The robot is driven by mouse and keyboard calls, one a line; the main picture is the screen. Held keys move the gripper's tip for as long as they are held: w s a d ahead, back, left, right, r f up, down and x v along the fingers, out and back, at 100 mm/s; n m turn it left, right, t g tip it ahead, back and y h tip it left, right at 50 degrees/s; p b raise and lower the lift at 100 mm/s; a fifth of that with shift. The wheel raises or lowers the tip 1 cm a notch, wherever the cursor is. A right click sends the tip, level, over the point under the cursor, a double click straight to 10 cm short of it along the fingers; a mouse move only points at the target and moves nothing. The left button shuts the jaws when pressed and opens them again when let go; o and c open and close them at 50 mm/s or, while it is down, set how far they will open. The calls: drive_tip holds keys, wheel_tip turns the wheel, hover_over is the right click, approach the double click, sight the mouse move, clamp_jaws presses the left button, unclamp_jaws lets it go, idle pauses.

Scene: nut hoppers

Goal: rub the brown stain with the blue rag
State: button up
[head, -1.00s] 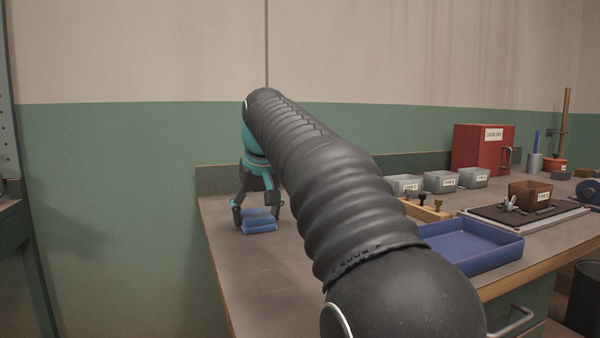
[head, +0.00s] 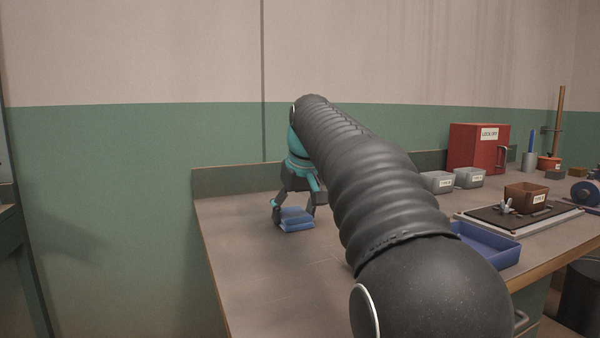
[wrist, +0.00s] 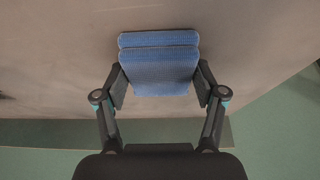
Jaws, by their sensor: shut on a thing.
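My gripper (head: 294,212) is shut on the folded blue rag (head: 297,224), near the left end of the bench. In the wrist view the rag (wrist: 159,70) sits between the two fingers of my gripper (wrist: 160,88). In the head view the rag is low, at or just above the bench top; I cannot tell whether it touches. I see no brown stain in either view; my arm and the rag hide part of the bench.
The bench top (head: 240,265) is bare around the rag. The green wall rises behind.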

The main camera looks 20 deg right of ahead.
drive_tip(key=shift+d+r+p, duration=0.3)
drive_tip(key=shift+r+p, duration=0.05)
wheel_tip(320, 180, up, 3)
drive_tip(key=shift+p, duration=1)
drive_tip(key=shift+a+r, duration=0.1)
drive_tip(key=shift+r, duration=2.1)
